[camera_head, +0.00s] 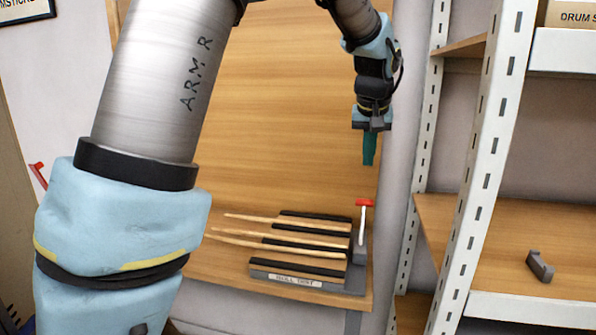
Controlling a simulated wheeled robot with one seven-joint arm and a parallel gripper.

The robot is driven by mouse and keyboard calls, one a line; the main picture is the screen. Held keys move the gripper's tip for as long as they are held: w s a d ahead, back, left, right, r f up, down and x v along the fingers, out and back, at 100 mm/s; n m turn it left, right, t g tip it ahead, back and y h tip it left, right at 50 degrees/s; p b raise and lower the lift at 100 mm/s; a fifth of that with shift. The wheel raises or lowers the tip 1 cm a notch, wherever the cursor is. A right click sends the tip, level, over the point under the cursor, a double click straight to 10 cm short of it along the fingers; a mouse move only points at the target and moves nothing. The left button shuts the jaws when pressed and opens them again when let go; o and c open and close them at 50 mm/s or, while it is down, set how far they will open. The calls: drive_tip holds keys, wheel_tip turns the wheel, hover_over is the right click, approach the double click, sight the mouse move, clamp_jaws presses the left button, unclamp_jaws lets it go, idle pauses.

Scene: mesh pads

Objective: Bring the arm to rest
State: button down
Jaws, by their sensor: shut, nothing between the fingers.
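My gripper (369,149) points down at the upper right of the middle, with its teal fingers shut and nothing between them. It is above the right end of a grey rack (358,277) and apart from it. My arm, in light blue and metal, rises large at the left and runs out of the top of the view before coming back down to the gripper.
The rack has dark padded bars and holds several wooden drumsticks (270,234). A red-topped white handle (363,222) stands at its right end. White slotted shelf posts (481,168) rise at the right. A small grey block (540,266) lies on a wooden shelf (500,228).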

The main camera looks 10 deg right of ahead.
drive_tip(key=a+f+n+g+y, duration=0.1)
drive_tip(key=a+f, duration=0.3)
drive_tip(key=a, duration=0.7)
drive_tip(key=a+f+n, duration=0.1)
drive_tip(key=a+f, duration=0.3)
drive_tip(key=a, duration=0.6)
drive_tip(key=s+a+f+n, duration=0.1)
drive_tip(key=s+a+f, duration=0.2)
drive_tip(key=s+a, duration=0.2)
drive_tip(key=s+a+f+g, duration=0.1)
drive_tip(key=s+a+f, duration=0.2)
drive_tip(key=s+a, duration=0.3)
drive_tip(key=a, duration=0.4)
drive_tip(key=shift+f+n+y, duration=0.3)
drive_tip(key=shift+f+n, duration=0.1)
